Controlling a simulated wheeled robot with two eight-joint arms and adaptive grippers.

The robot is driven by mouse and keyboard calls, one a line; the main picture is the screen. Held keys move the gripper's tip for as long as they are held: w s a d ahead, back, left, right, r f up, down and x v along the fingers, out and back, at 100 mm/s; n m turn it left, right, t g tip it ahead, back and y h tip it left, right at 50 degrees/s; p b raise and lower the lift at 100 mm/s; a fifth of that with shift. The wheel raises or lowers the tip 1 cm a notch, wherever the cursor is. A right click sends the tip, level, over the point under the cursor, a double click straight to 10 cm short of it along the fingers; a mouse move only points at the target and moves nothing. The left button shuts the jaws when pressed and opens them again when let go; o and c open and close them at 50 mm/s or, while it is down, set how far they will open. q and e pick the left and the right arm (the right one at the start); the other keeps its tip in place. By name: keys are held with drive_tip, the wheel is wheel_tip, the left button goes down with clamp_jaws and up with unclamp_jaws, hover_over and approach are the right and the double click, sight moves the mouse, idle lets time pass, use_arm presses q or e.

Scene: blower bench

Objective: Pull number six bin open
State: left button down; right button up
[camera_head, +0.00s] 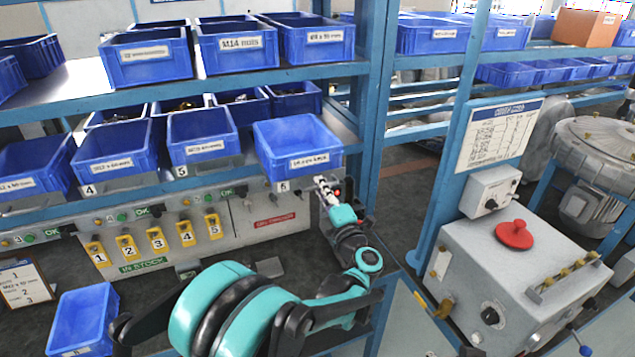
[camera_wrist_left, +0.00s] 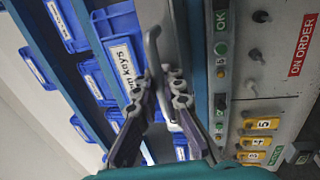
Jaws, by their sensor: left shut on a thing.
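The number six bin (camera_head: 297,140) is a blue open-topped bin with a white label, at the right end of the lower shelf in the head view. My left gripper (camera_head: 323,186) is at the bin's lower right front corner. In the left wrist view my left gripper (camera_wrist_left: 165,88) is shut on a grey handle (camera_wrist_left: 152,50) in front of the labelled bin (camera_wrist_left: 122,62). The fingers hide part of the handle. My right gripper is out of view.
Bins four (camera_head: 115,155) and five (camera_head: 202,136) sit to the left on the same shelf. A blue rack post (camera_head: 376,100) rises close to the right of my gripper. A panel with yellow number tags (camera_head: 157,238) runs below.

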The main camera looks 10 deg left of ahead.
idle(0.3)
use_arm(q)
drive_tip(key=c, duration=1.9)
unclamp_jaws()
drive_tip(key=v, duration=1.2)
